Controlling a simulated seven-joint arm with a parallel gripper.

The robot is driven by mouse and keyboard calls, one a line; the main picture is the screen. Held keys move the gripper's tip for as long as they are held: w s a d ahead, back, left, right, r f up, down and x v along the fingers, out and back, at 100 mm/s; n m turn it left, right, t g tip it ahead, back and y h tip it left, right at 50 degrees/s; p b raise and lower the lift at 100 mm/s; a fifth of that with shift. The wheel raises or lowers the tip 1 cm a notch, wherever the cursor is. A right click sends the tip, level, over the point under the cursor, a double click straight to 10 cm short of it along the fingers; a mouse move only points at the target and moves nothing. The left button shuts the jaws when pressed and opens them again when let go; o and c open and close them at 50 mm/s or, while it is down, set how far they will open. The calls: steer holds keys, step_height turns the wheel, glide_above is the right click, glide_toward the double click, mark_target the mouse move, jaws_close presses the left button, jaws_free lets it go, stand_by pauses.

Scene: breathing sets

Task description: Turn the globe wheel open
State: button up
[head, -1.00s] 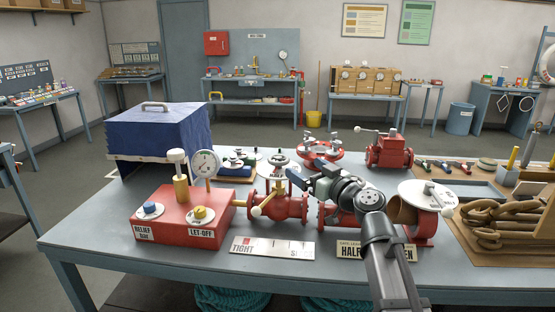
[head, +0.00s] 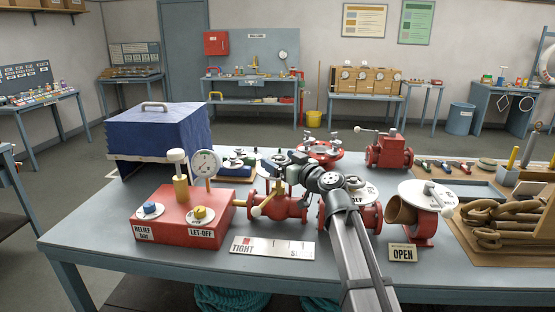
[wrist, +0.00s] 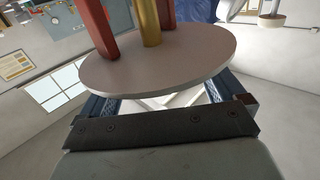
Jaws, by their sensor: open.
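A red valve body (head: 272,203) stands mid-table with a brass stem and a small pale wheel (head: 277,158) on top. My gripper (head: 286,167) is beside the wheel in the head view and partly hides it. In the wrist view, a large pale disc (wrist: 160,62) fills the space before the jaws, with a brass stem (wrist: 150,22) and red posts (wrist: 97,28) beyond. My gripper (wrist: 165,102) is open, with its blue fingers at either side under the disc's edge. I cannot tell whether the fingers touch the disc.
A red box (head: 182,219) with a gauge stands left of the valve, before a blue covered case (head: 158,132). A TIGHT plate (head: 272,248) lies in front. Another red valve (head: 372,217) and an OPEN plate (head: 403,254) are to the right, beside a pipe mouth (head: 401,210).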

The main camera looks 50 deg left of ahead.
steer(key=shift+a, duration=0.95)
steer(key=shift+c, duration=0.2)
steer(key=c, duration=0.9)
